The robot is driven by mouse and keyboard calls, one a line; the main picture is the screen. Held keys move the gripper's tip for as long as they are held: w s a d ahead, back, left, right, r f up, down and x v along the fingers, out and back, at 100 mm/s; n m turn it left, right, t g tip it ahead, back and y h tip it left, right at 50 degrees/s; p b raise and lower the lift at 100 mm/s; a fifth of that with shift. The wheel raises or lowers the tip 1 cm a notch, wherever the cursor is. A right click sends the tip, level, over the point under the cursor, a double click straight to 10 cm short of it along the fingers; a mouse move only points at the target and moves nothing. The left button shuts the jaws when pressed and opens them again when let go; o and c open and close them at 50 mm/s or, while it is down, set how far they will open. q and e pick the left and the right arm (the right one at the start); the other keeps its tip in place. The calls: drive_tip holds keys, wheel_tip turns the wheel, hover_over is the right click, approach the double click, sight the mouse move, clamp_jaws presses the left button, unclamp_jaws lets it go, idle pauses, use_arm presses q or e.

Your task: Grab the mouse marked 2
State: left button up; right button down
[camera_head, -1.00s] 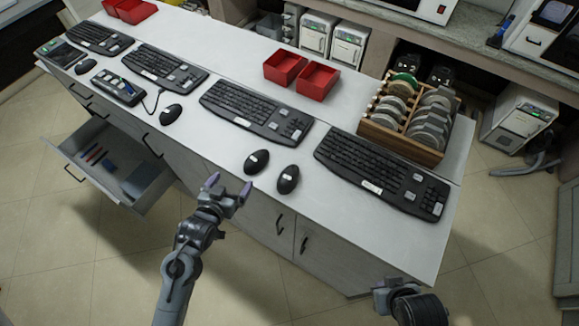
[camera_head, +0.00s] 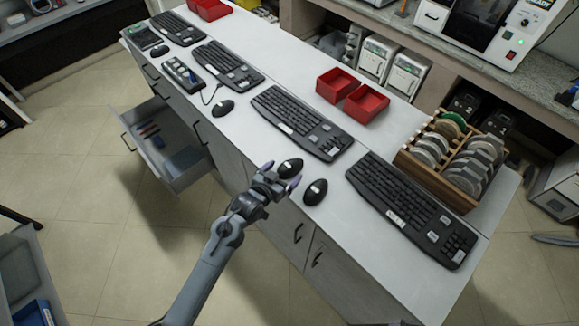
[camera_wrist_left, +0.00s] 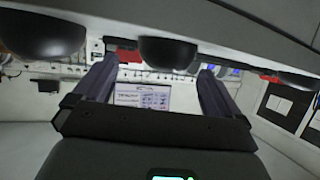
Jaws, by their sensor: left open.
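In the head view, a black mouse with a small white label (camera_head: 291,167) lies at the table's front edge. A second black labelled mouse (camera_head: 315,192) lies just to its right. The labels are too small to read. My left gripper (camera_head: 280,175) is open at the front edge, its two fingers on either side of the near end of the first mouse. In the left wrist view, that mouse (camera_wrist_left: 168,50) shows between the tips of the spread fingers, and another mouse (camera_wrist_left: 42,34) shows at the left. Whether the fingers touch the mouse cannot be told. My right gripper is out of view.
Keyboards (camera_head: 300,122) (camera_head: 412,212) lie behind and to the right of the mice. Another mouse (camera_head: 223,108) lies farther left. Red bins (camera_head: 365,104) and a wooden rack of discs (camera_head: 440,178) stand at the back. An open drawer (camera_head: 165,150) juts out below the table.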

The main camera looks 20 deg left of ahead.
sight(285, 171)
use_arm(q)
drive_tip(key=shift+x, duration=1.75)
drive_tip(key=shift+a+f, duration=0.1)
drive_tip(key=shift+s, duration=0.1)
drive_tip(key=c, duration=1.2)
